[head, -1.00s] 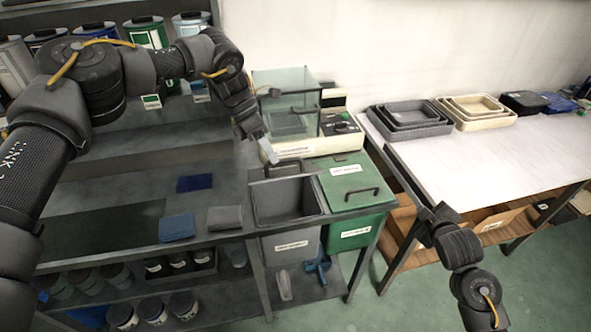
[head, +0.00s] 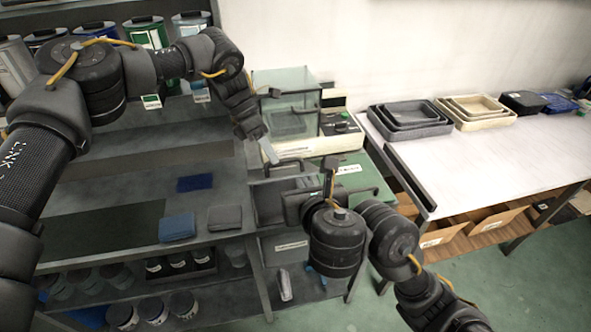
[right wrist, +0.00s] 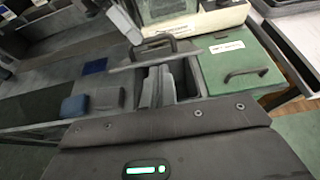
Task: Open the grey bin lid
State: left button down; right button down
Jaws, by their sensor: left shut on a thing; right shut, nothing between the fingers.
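The grey bin (head: 288,247) stands in the bench, with its label facing front. Its lid (right wrist: 191,49) is raised at the back of the opening, and the dark inside shows in the right wrist view. My left gripper (head: 271,157) is shut on the black lid handle (head: 289,165); its fingers also show at the handle in the right wrist view (right wrist: 136,36). My right gripper (right wrist: 157,73) is shut and empty, its fingers over the bin opening. In the head view its body hides much of the bin.
A green-lidded bin (right wrist: 235,62) with a black handle adjoins on the right. Behind stand a glass box (head: 290,95) and a device (head: 338,125). Blue (head: 177,227) and grey (head: 225,217) pads lie left of the bin. Trays (head: 410,116) stand on the white table.

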aim_at(295, 174)
pick_arm(q)
jog(key=shift+w+a+f, duration=0.2)
jog(key=shift+a+f, duration=0.05)
pick_arm(e)
jog(key=x, duration=0.7)
jog(key=shift+d, duration=0.15)
jog(key=shift+w+a+f, duration=0.25)
jog(key=shift+w+a, duration=0.15)
jog(key=shift+w, duration=0.05)
jog(key=shift+w+f, duration=0.3)
jog(key=shift+w, duration=0.3)
jog(key=shift+w+a+r, duration=0.3)
jog(key=shift+w+r, duration=0.35)
jog(key=shift+w, duration=0.15)
pick_arm(q)
jog(key=c, duration=1.9)
grip_release()
jog(key=o, duration=0.4)
jog(key=shift+w+d, duration=0.1)
jog(key=shift+w, duration=0.05)
pick_arm(e)
jog(key=shift+w+f, duration=0.15)
jog(key=shift+f, duration=0.05)
